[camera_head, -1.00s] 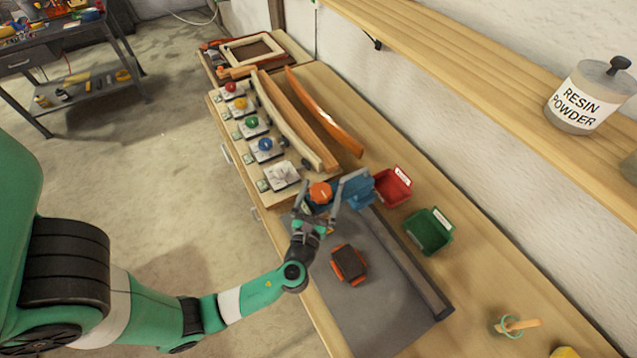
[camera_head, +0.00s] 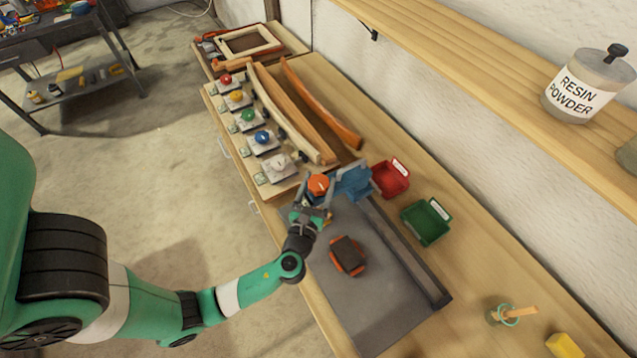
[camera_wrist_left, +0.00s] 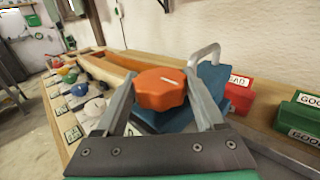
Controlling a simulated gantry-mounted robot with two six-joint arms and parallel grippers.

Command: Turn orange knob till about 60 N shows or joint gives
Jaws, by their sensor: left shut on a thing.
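The orange knob (camera_head: 318,184) sits on a blue device (camera_head: 354,182) on the bench. In the left wrist view the knob (camera_wrist_left: 160,89) has a lobed rim and a pale pointer line slanting on its top. My left gripper (camera_head: 317,188) is shut on the knob, one finger on each side of it. The blue body (camera_wrist_left: 178,118) shows below and behind the knob, with a grey metal hoop at its back. No force readout can be read in either view. My right gripper is not in view.
Red (camera_head: 390,179) and green (camera_head: 427,221) bins stand right of the device. A board with coloured knobs (camera_head: 248,118) and bent laths (camera_head: 320,105) lies behind. A dark block with orange edges (camera_head: 348,256) rests on the grey mat (camera_head: 375,305).

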